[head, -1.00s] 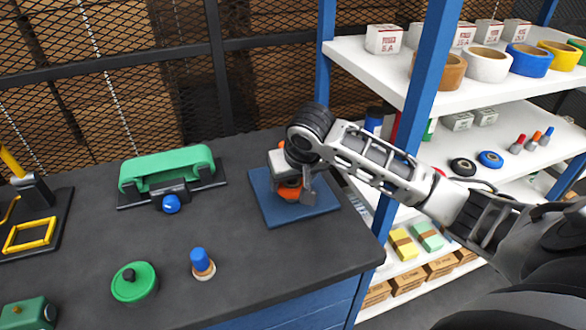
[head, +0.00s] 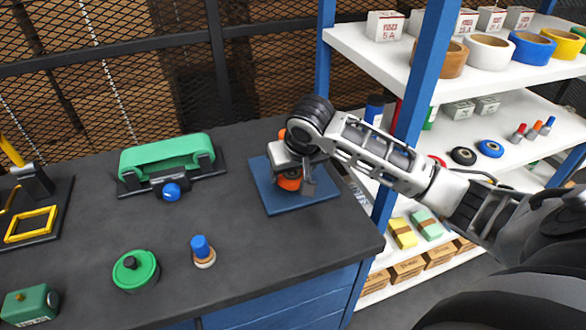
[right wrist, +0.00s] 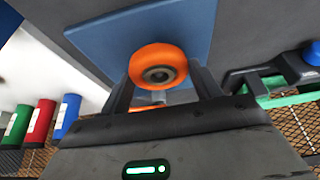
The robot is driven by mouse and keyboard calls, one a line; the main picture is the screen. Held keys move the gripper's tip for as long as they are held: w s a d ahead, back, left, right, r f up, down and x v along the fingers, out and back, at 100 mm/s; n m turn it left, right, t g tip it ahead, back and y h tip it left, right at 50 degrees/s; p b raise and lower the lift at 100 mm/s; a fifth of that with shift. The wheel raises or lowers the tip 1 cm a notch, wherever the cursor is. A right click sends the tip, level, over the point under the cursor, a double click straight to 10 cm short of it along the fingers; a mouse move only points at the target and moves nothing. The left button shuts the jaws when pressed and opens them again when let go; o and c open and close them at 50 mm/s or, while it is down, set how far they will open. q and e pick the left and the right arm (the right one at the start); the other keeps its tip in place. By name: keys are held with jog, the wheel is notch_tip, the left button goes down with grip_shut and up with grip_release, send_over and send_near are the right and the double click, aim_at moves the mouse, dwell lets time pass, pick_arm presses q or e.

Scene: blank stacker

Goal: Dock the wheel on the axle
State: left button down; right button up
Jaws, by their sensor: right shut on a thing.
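My right gripper (head: 297,172) is over the blue square plate (head: 271,204) on the dark bench. It is shut on an orange wheel (head: 288,184). In the right wrist view the orange wheel (right wrist: 158,66) has a dark round hub and sits between the two fingers, in front of the blue plate (right wrist: 135,33). A second orange part (right wrist: 146,109) shows behind it, closer to the palm. The arm hides much of what stands on the plate, and I cannot make out the axle or whether the wheel touches it. My left gripper is not in view.
On the bench left of the plate are a green holder (head: 167,158) with a blue knob, a blue-topped peg (head: 201,248), a round green lid (head: 135,269) and a yellow frame (head: 31,225). A blue post (head: 422,90) and white shelves (head: 478,73) stand close at the right.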

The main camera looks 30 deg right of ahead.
jog(key=shift+f, duration=0.65)
dwell(0.6)
jog(key=o, duration=0.7)
jog(key=shift+v, duration=5.55)
jog(key=shift+s+f, duration=0.1)
jog(key=shift+s, duration=0.05)
